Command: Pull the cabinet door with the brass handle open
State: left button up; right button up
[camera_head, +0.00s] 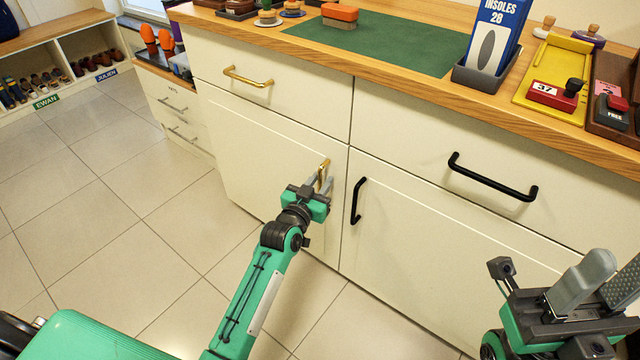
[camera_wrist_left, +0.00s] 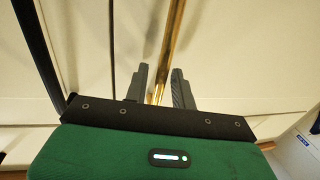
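The cream cabinet door (camera_head: 255,150) with the upright brass handle (camera_head: 324,167) looks closed, flush with the front around it. My left gripper (camera_head: 322,183) is at that handle, its fingers pointing at the door. In the left wrist view the brass handle (camera_wrist_left: 174,40) runs down between the two fingers (camera_wrist_left: 160,82). A small gap shows on the handle's left side; the right finger is close to it, and contact cannot be told. The fingers look apart, not clamped. My right gripper (camera_head: 608,285) is empty with its fingers apart, at the lower right.
A drawer with a brass handle (camera_head: 248,77) is above the door. To the right are a door with an upright black handle (camera_head: 358,201) and a drawer with a black handle (camera_head: 492,178). The wooden counter (camera_head: 425,88) carries several items. The tiled floor (camera_head: 130,210) at left is clear.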

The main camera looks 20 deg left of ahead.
pick_arm(q)
grip_shut()
